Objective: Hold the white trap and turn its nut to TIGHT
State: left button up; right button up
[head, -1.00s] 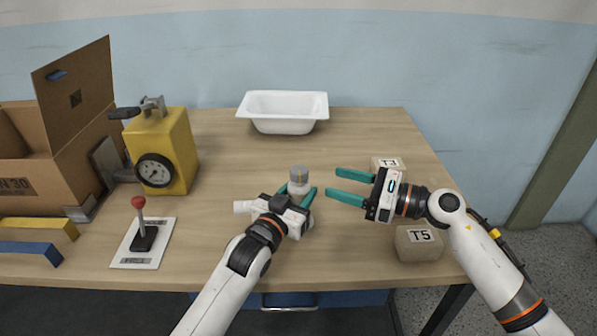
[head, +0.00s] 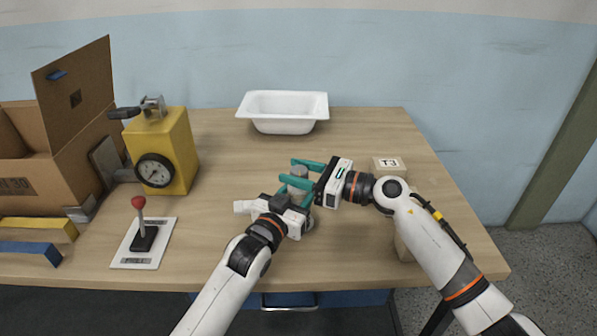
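The white trap (head: 242,207) is on the table in front of me, its pipe end pointing left and most of its body hidden by my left gripper. My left gripper (head: 298,193) is shut on the trap's body, one green finger on each side. A grey, round nut (head: 299,171) tops the trap. My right gripper (head: 287,169) comes in from the right, with its fingers on the far and near sides of the nut. They look as wide apart as before, so it seems open; contact is hard to see. No TIGHT mark is readable.
A white tub (head: 283,126) stands at the back. A yellow gauge block (head: 178,150) and a red-knobbed lever (head: 140,220) are at the left, beside an open carton (head: 60,150). A T3 block (head: 389,163) stands right; another block is mostly behind my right arm.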

jog(key=c, duration=0.7)
jog(key=shift+g, duration=0.3)
jog(key=n+g+y, duration=0.1)
jog(key=n+g, duration=0.1)
jog(key=g, duration=0.2)
jog(key=shift+w+n, duration=0.1)
jog(key=shift+n, duration=0.3)
jog(key=shift+f+n+g, duration=0.1)
jog(key=shift+n+g, duration=1.05)
jog(key=shift+g, duration=0.55)
jog(key=shift+n+g, duration=1.15)
jog(key=shift+g, duration=0.85)
jog(key=o, duration=1)
